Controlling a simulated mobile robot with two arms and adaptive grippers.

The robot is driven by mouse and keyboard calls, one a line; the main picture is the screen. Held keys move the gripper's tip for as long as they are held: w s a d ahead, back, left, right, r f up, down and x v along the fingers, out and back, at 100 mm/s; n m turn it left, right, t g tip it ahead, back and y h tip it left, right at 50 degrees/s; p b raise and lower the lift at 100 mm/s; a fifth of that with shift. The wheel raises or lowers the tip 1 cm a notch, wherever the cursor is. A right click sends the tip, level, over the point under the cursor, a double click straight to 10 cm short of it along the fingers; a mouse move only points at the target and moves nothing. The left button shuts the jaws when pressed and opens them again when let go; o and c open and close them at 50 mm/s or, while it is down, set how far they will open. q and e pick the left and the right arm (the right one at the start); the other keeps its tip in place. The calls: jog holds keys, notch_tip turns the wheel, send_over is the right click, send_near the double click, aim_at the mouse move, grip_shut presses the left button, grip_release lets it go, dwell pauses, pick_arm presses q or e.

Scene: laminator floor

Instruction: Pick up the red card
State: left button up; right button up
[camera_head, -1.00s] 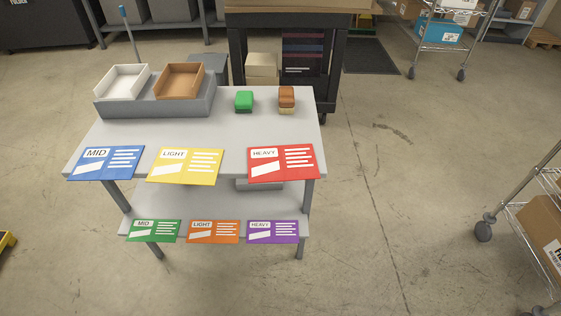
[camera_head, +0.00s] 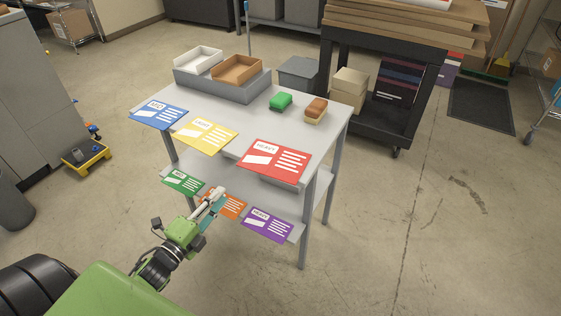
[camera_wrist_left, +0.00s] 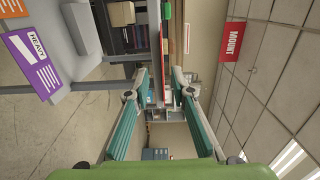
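The red card (camera_head: 273,162), labelled HEAVY, lies at the front right edge of the grey table's top (camera_head: 230,140), its near part jutting past the edge. My left gripper (camera_head: 215,197) is in front of the table, lower in the picture and left of the red card, apart from it. It covers part of the orange card (camera_head: 233,206) on the lower shelf. In the left wrist view its teal fingers (camera_wrist_left: 160,84) stand apart with nothing held between them. A thin red strip (camera_wrist_left: 161,47) ahead of them may be the red card edge-on. My right gripper is not in view.
Blue (camera_head: 158,114) and yellow (camera_head: 206,136) cards lie left of the red one. Green (camera_head: 182,182) and purple (camera_head: 267,225) cards lie on the lower shelf.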

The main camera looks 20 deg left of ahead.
pick_arm(q)
jog(key=b, duration=0.2)
send_near(247, 168)
jog(key=w, duration=0.4)
jog(key=w+b, duration=0.1)
jog(key=w, duration=0.1)
jog(key=w+b, duration=0.1)
jog(key=w, duration=0.1)
jog(key=w+b, duration=0.1)
jog(key=w, duration=0.1)
jog(key=shift+d+f, duration=0.25)
jog(key=shift+d, duration=0.05)
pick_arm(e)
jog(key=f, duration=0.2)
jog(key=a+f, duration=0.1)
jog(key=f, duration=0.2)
pick_arm(q)
jog(key=shift+r, duration=0.1)
jog(key=shift+c, duration=0.3)
grip_shut()
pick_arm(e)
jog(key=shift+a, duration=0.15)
